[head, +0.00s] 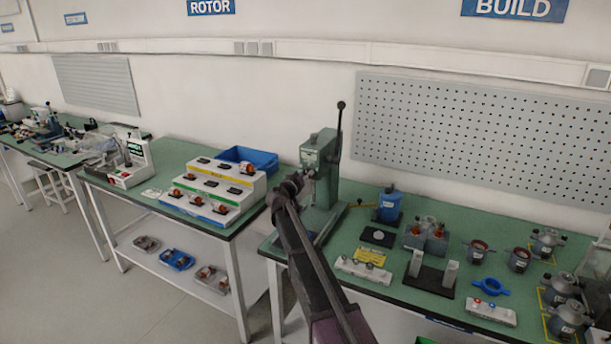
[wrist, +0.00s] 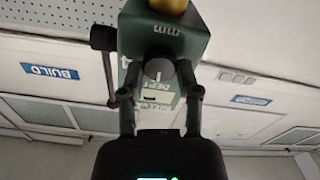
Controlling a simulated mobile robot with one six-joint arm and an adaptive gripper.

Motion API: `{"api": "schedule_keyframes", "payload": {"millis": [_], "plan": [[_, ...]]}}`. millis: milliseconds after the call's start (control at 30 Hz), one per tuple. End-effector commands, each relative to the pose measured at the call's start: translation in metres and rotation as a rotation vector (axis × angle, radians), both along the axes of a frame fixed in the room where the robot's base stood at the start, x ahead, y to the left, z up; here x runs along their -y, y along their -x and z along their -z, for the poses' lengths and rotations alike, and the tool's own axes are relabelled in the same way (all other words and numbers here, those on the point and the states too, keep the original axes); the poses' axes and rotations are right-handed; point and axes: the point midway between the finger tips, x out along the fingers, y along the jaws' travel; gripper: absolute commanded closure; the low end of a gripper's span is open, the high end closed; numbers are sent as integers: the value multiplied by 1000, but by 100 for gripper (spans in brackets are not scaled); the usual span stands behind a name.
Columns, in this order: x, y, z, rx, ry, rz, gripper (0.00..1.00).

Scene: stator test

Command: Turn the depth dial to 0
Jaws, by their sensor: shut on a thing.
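The green press (head: 321,158) with a tall black lever stands on the bench in the head view. In the wrist view, which is upside down, the green press head (wrist: 165,35) fills the upper middle. The depth dial (wrist: 158,69) is a small round grey knob with a pale mark, next to upside-down lettering. My gripper (wrist: 156,77) has a finger on each side of the dial and is shut on it. In the head view my gripper (head: 292,186) is at the press's front left, and my arm hides the dial. The dial's exact setting is too small to read.
A white stepped rack (head: 215,182) and a blue bin (head: 250,157) are to the left. To the right of the press are a blue container (head: 389,206), a black fixture (head: 430,279) and several motor parts. A pegboard (head: 480,135) is on the wall behind.

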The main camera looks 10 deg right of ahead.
Motion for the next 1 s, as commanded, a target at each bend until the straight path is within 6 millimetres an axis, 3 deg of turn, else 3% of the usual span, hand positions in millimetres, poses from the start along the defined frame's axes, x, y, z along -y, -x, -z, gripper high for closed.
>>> {"api": "schedule_keyframes", "payload": {"millis": [1000], "plan": [[0,-1,1,-488,671,4,100]]}}
